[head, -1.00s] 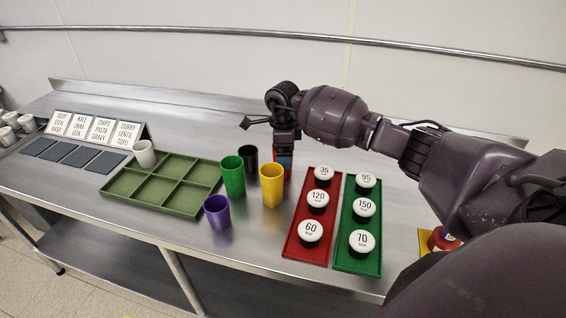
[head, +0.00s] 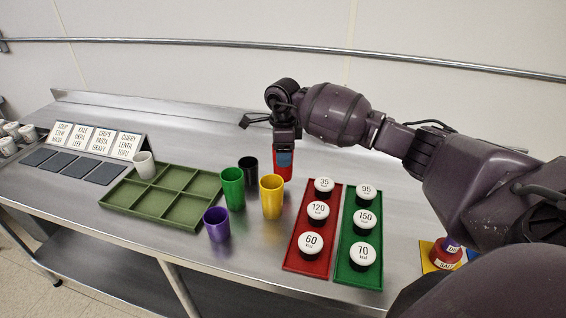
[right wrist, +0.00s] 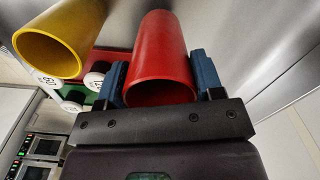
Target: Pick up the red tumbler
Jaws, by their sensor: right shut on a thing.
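The red tumbler (head: 285,170) is between the fingers of my right gripper (head: 284,153) in the head view, behind the yellow tumbler. The gripper hides its upper part. In the right wrist view the red tumbler (right wrist: 160,55) fills the space between the blue finger pads of my right gripper (right wrist: 161,84), its open rim towards the camera. The gripper is shut on it. It looks slightly raised, but the gap under its base is not clear. My left gripper is not in view.
Yellow (head: 272,198), black (head: 248,168), green (head: 232,190) and purple (head: 217,224) tumblers stand close by on the left. A green compartment tray (head: 160,209) lies beyond them. Red (head: 305,267) and green (head: 350,212) trays with numbered lids lie on the right. The counter behind is clear.

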